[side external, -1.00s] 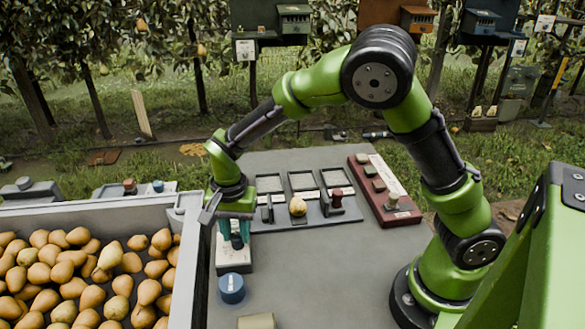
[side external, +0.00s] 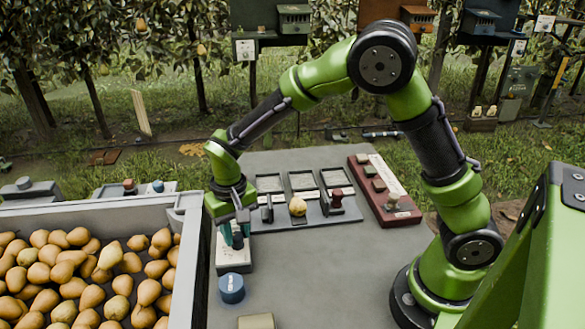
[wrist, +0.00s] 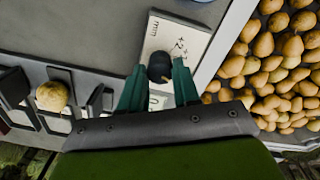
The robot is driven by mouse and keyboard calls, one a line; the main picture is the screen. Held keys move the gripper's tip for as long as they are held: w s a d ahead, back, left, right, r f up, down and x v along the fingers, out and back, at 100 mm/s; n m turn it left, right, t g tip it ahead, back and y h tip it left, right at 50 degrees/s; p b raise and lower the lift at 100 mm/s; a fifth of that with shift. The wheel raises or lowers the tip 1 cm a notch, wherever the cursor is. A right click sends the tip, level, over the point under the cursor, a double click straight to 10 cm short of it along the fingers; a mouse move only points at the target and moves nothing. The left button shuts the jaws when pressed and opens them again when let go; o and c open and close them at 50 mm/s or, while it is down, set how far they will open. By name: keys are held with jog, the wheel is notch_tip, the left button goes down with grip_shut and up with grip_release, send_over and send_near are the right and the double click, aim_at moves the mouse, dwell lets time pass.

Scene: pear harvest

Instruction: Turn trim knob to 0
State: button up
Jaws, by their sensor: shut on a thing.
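The trim knob (wrist: 160,67) is dark and round and stands on a white panel (wrist: 187,42) with black marks. The side external view also shows the white panel (side external: 233,257), beside the pear crate. My gripper (side external: 236,241) points straight down over it, its teal fingers shut on the knob. In the wrist view, my gripper (wrist: 160,73) has one finger on either side of the knob. The fingers and palm hide part of the panel, and I cannot read the knob's setting or all the marks.
A grey crate (side external: 185,215) full of pears stands close on the left. A blue knob (side external: 231,288) is in front of the panel. A tray (side external: 347,212) with a pear (side external: 298,206) and a red box (side external: 384,185) lie to the right.

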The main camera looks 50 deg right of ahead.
aim_at(237, 235)
jog(key=shift+n, duration=1.7)
jog(key=o, duration=1)
jog(key=shift+o, duration=0.2)
jog(key=shift+r, duration=0.1)
notch_tip(237, 235, up, 17)
